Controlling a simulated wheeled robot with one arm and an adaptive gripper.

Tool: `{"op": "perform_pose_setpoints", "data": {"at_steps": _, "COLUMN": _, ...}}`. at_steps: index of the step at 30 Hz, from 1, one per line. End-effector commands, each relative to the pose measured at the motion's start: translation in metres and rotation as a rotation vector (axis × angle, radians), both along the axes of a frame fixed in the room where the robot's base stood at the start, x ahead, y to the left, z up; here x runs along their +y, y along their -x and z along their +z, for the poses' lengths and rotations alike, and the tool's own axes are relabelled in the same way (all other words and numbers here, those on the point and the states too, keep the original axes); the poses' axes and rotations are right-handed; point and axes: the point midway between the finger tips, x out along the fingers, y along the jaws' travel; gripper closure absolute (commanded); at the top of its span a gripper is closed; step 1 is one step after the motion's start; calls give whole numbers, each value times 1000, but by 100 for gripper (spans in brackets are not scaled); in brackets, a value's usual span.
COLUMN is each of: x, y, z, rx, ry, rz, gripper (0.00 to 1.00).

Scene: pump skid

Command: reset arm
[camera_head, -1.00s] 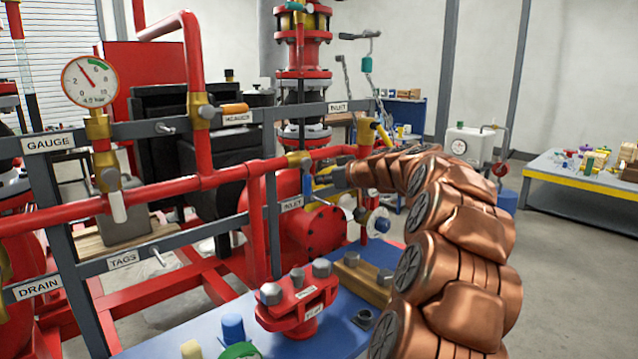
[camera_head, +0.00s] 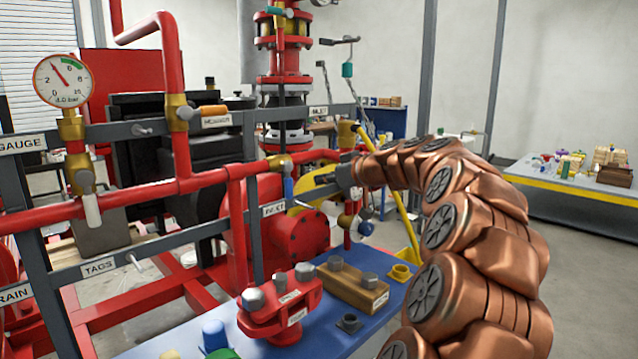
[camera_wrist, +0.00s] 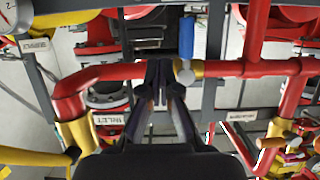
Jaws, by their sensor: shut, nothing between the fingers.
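My copper-coloured arm reaches in from the lower right of the head view. Its dark gripper (camera_head: 318,190) is near the inlet pipework. In the wrist view, the fingertips of my gripper (camera_wrist: 158,72) are together with nothing between them. They lie across the red horizontal pipe (camera_wrist: 220,69) in that picture, just left of a blue valve handle (camera_wrist: 186,38). I cannot tell whether they touch the pipe. The blue handle (camera_head: 288,188) also shows in the head view, left of my gripper.
A blue bench (camera_head: 385,312) in front carries a red flanged fitting (camera_head: 284,312) and a wooden block (camera_head: 345,290) with bolts. Grey rails and a pressure gauge (camera_head: 63,80) stand left. A yellow-edged table (camera_head: 575,186) is far right, with clear floor before it.

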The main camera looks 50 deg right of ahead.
Motion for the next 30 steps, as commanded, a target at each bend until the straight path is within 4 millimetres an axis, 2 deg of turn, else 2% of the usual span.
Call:
{"op": "perform_pose_setpoints", "data": {"at_steps": 20, "x": 4, "y": -1, "z": 0, "rx": 4, "ry": -2, "rz": 6, "gripper": 100}}
{"op": "perform_pose_setpoints", "data": {"at_steps": 23, "x": 40, "y": -13, "z": -3, "rx": 44, "ry": -33, "rz": 56, "gripper": 100}}
{"op": "perform_pose_setpoints", "data": {"at_steps": 26, "x": 94, "y": -24, "z": -12, "rx": 116, "ry": -80, "rz": 126, "gripper": 100}}
{"op": "perform_pose_setpoints", "data": {"at_steps": 30, "x": 180, "y": -26, "z": -31, "rx": 250, "ry": -145, "rz": 223, "gripper": 100}}
